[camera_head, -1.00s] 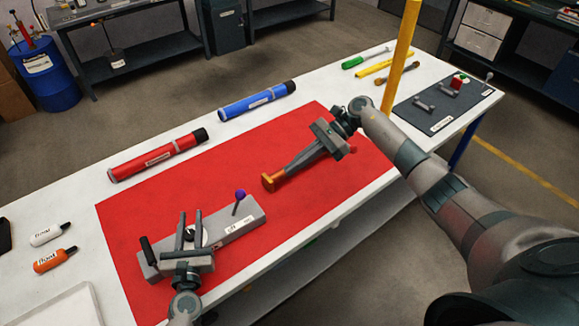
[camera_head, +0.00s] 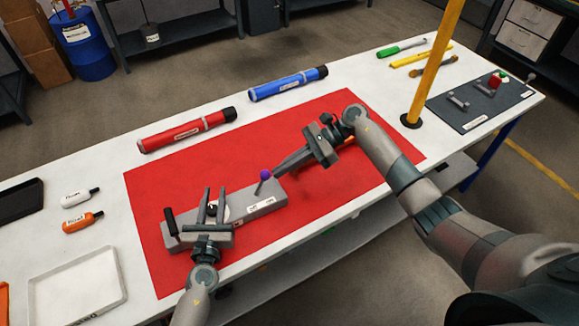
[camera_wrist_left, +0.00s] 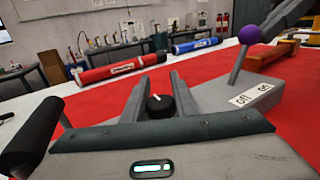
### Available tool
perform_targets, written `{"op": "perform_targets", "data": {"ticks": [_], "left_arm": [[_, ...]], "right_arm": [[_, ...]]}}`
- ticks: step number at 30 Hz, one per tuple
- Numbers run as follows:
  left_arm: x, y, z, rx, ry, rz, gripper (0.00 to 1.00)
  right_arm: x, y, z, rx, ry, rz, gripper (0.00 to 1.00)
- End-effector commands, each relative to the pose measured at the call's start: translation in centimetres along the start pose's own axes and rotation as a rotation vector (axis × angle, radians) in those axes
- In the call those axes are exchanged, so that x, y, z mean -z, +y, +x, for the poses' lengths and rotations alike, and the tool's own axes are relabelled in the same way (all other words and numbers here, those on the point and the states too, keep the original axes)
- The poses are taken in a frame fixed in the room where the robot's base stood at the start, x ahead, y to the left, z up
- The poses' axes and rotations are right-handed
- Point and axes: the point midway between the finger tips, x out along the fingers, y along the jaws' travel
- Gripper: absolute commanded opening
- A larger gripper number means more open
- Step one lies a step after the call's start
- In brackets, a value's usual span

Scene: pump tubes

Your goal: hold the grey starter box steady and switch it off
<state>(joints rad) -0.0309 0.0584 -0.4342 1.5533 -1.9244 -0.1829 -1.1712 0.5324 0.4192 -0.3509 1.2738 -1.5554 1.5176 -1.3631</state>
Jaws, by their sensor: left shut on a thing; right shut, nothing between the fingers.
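The grey starter box (camera_head: 275,190) lies on the red mat, with a black handle (camera_head: 170,222) at its left end and a dark dial (camera_wrist_left: 160,106) on top. Its lever with a purple ball (camera_head: 265,174) stands near the right end, tilted slightly right. "Off" and "on" labels (camera_wrist_left: 250,94) show beside it in the left wrist view. My left gripper (camera_head: 214,192) is shut on the box, its fingers on both sides of the dial. The exact contact is hidden. My right gripper (camera_head: 277,173) is shut and empty, fingertips just right of the purple ball; I cannot tell whether they touch.
Red (camera_head: 185,131) and blue (camera_head: 288,84) tubes lie behind the mat. A yellow post (camera_head: 435,65) stands at the right. A white tray (camera_head: 75,283) sits front left.

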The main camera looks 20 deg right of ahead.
Motion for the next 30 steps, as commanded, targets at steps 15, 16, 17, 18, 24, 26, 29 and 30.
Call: {"op": "perform_targets", "data": {"ticks": [15, 16, 17, 18, 24, 26, 29, 30], "left_arm": [[0.0, 0.0, 0.0, 0.0, 0.001, 0.0, 0.0], [0.0, 0.0, 0.0, 0.0, 0.001, 0.0, 0.0], [0.0, 0.0, 0.0, 0.0, 0.001, 0.0, 0.0], [0.0, 0.0, 0.0, 0.0, 0.001, 0.0, 0.0], [0.0, 0.0, 0.0, 0.001, 0.001, 0.0, 0.0], [0.0, -0.1, 0.0, 0.001, 0.001, 0.0, 0.0], [0.0, -0.1, 0.0, 0.001, 0.001, 0.0, 0.0], [0.0, -0.1, 0.0, 0.001, 0.001, 0.0, 0.0]], "right_arm": [[-0.2, 0.0, 0.0, 0.002, 0.024, -0.002, 0.0], [-0.3, 0.0, 0.0, 0.003, 0.031, -0.004, 0.0], [-0.4, 0.0, 0.0, 0.004, 0.038, -0.005, 0.0], [-0.5, 0.0, 0.1, 0.005, 0.045, -0.006, 0.0], [-0.7, 0.1, 0.2, 0.005, 0.065, -0.007, 0.0], [-0.8, 0.1, 0.2, 0.006, 0.072, -0.009, 0.0], [-1.1, 0.1, 0.3, 0.008, 0.093, -0.011, 0.0], [-1.2, 0.1, 0.4, 0.01, 0.104, -0.014, 0.0]]}}
